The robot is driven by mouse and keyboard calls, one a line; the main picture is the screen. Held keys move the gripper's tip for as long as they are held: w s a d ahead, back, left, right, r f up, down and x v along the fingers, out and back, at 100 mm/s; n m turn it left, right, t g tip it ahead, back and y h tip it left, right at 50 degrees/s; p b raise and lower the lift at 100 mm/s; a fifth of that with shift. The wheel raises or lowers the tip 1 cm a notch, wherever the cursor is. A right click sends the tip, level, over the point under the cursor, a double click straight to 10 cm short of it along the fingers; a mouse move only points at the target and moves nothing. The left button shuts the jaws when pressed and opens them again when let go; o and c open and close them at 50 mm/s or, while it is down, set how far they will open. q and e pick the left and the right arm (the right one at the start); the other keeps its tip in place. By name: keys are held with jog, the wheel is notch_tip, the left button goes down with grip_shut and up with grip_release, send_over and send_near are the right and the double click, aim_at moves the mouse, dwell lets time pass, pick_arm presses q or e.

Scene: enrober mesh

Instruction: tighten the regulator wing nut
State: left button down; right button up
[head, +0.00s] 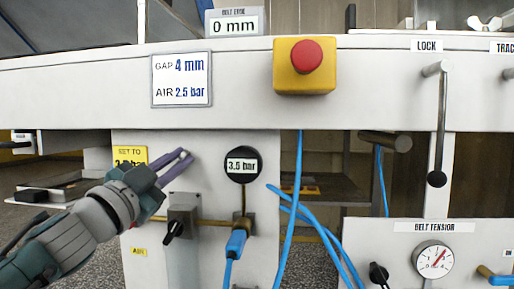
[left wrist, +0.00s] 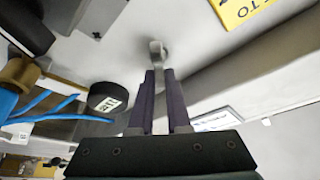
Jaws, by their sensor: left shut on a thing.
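The regulator wing nut (left wrist: 156,48) is a small grey metal piece on the pale panel, in the left wrist view. My left gripper (head: 184,157) reaches the panel from the left in the head view, and its two purple fingers are closed on the wing nut. It also shows in the left wrist view (left wrist: 160,72), with the fingers on either side of the nut. The round black gauge (head: 242,165) to the right reads 3.5 bar. The yellow "SET TO" label (head: 128,152) is partly covered by my gripper. My right gripper is not in view.
A black-handled valve (head: 174,230) sits just below my gripper. Blue hoses (head: 292,210) hang right of the gauge. A red emergency button (head: 306,56) is on the white beam above, beside the "GAP 4 mm, AIR 2.5 bar" sign (head: 182,80). A lock lever (head: 440,120) hangs at right.

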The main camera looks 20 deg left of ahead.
pick_arm(q)
jog(key=m+g+p, duration=0.1)
jog(key=m+p, duration=0.1)
jog(key=m, duration=0.1)
jog(key=m+g+h+p, duration=0.1)
jog(key=m+p, duration=0.1)
jog(key=m, duration=0.2)
jog(key=m+g+h+p, duration=0.1)
jog(key=m+p, duration=0.2)
jog(key=shift+d+f, duration=0.15)
jog(key=shift+f, duration=0.1)
jog(key=shift+f+m+g+p, duration=0.1)
jog(key=shift+m+g+p, duration=0.2)
jog(key=shift+m, duration=0.4)
jog(key=shift+f, duration=0.1)
jog(key=c, duration=0.9)
grip_release()
jog(key=shift+s+p, duration=0.4)
jog(key=shift+s, duration=0.15)
jog(key=s, duration=0.3)
jog(key=s+a+p, duration=0.1)
jog(key=s, duration=0.1)
jog(key=s+p, duration=0.1)
jog(key=s, duration=0.2)
jog(key=shift+s+a, duration=0.25)
jog(key=shift+s, duration=0.1)
